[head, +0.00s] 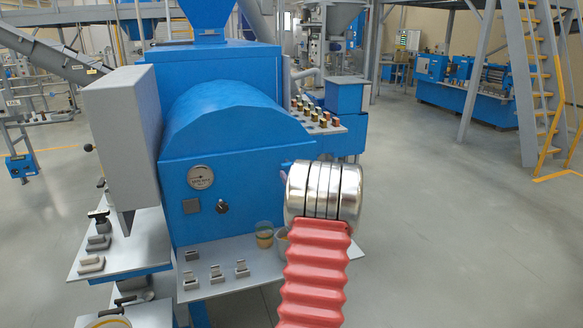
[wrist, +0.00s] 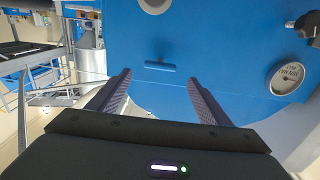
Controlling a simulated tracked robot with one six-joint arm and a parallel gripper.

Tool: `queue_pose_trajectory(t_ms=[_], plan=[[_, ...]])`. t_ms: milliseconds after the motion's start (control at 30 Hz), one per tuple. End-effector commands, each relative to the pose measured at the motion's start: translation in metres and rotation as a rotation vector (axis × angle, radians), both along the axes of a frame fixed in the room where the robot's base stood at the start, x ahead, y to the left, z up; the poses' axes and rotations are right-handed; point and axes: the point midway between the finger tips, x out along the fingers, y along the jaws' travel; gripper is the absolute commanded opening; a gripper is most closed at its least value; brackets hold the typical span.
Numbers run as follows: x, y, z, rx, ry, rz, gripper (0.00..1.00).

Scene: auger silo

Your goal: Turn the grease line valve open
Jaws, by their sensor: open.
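No label for the grease line valve is readable, and I cannot tell for sure which fitting it is. In the head view the blue machine front carries a black knob (head: 222,206) below a round white gauge (head: 201,177). The wrist view shows a dark knob on a metal stem (wrist: 306,26), above a gauge (wrist: 286,76) at the right. A blue bar-shaped fitting (wrist: 160,66) lies on the blue panel, in line with the gap between my fingertips. My gripper (wrist: 159,78) is open with nothing between its fingers. My arm hides the gripper in the head view.
A grey shelf (head: 212,281) with several small metal clips juts out below the panel, with a cup (head: 264,235) on it. A grey box (head: 118,135) stands out at the left. A panel of coloured switches (head: 322,119) is behind. Open floor lies right.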

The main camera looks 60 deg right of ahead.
Motion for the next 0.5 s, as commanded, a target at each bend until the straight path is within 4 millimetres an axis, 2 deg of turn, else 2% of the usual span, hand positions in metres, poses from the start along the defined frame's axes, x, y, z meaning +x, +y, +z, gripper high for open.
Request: queue_pose_trajectory(t_ms=[500], plan=[[0.044, -0.043, 0.0, -0.001, 0.001, 0.001, 0.72]])
